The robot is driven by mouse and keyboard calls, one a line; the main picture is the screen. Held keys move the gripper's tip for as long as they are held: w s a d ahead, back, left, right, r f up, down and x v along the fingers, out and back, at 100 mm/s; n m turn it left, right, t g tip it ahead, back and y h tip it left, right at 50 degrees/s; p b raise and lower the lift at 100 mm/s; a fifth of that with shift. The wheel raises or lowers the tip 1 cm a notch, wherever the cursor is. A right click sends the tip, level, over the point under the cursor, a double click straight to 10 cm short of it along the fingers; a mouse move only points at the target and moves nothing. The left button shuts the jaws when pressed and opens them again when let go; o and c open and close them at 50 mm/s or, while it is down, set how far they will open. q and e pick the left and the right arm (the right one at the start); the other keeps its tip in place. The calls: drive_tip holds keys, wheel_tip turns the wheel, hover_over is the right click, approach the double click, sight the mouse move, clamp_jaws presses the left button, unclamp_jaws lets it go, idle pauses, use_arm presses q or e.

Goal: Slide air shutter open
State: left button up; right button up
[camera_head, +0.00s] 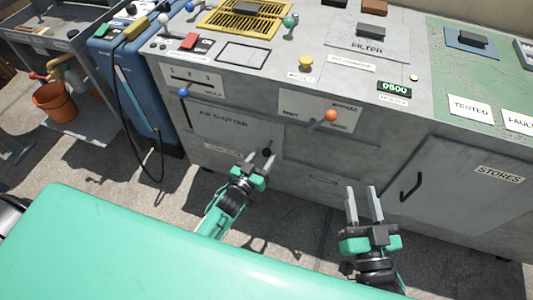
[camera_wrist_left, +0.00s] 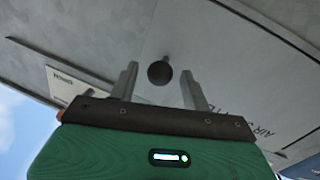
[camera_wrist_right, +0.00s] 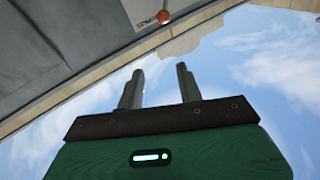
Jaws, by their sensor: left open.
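The air shutter (camera_head: 222,123) is a flat grey panel in the cabinet front, lettered AIR SHUTTER. A round dark knob (camera_head: 267,153) sticks out near its lower right part. My left gripper (camera_head: 260,158) is open at the knob. In the left wrist view the knob (camera_wrist_left: 160,73) shows between the two spread fingers, with a visible gap on each side. How deep it sits between them I cannot tell. My right gripper (camera_head: 361,189) is open and empty in front of the cabinet, left of the stores door handle; its fingers are also apart in the right wrist view (camera_wrist_right: 160,69).
Above the shutter are a blue-knobbed lever (camera_head: 183,92) and an orange-knobbed lever (camera_head: 331,115). The stores door (camera_head: 455,180) has a black handle (camera_head: 411,186). A blue unit (camera_head: 125,75) with a hanging black hose stands left. Bare floor lies before the cabinet.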

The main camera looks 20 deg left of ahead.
use_arm(q)
drive_tip(key=shift+x, duration=1.15)
use_arm(e)
drive_tip(key=shift+w+d+r+t, duration=0.15)
drive_tip(key=shift+r+t, duration=0.15)
drive_tip(key=shift+r, duration=0.25)
drive_tip(key=shift+w+d+r+t, duration=0.15)
drive_tip(key=shift+r+t, duration=0.15)
drive_tip(key=shift+r, duration=0.2)
drive_tip(key=shift+s, duration=0.1)
use_arm(q)
clamp_jaws()
